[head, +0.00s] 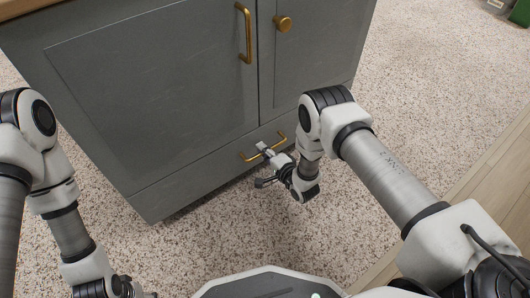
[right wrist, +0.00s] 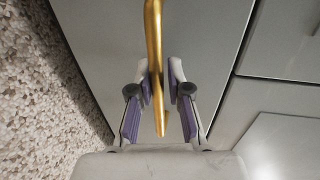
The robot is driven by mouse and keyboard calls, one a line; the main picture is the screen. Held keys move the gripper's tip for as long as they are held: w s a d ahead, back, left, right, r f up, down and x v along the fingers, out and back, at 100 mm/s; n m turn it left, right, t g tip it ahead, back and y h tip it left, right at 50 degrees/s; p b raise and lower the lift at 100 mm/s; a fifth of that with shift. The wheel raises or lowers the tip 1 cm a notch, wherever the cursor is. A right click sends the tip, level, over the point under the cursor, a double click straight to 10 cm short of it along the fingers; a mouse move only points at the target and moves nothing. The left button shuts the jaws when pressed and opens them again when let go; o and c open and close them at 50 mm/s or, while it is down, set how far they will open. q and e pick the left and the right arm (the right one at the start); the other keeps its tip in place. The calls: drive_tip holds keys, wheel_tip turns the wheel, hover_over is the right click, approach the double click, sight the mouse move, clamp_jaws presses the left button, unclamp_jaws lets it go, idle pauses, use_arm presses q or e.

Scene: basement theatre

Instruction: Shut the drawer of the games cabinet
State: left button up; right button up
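The grey games cabinet (head: 150,80) stands at the top of the head view. Its low drawer (head: 185,183) has a brass bar handle (head: 249,158). The drawer front looks about flush with the cabinet; I cannot tell whether a small gap is left. My right gripper (head: 266,164) is at the handle. In the right wrist view its fingers (right wrist: 161,92) stand on either side of the handle (right wrist: 154,50), with a narrow gap showing on the right of the bar. My left gripper (head: 122,290) is at the bottom edge, partly cut off, away from the cabinet.
Above the drawer are two shut doors, one with a brass bar handle (head: 245,35) and one with a brass knob (head: 283,24). Speckled carpet (head: 440,75) is clear around the cabinet. A wooden floor strip (head: 497,182) runs along the right. A green object (head: 520,12) is at the top right.

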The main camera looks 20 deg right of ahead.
drive_tip(key=shift+o, duration=0.5)
drive_tip(key=shift+s+d, duration=0.1)
drive_tip(key=shift+s, duration=0.2)
drive_tip(key=v, duration=1.1)
drive_tip(key=shift+s+r, duration=0.1)
drive_tip(key=shift+r, duration=0.05)
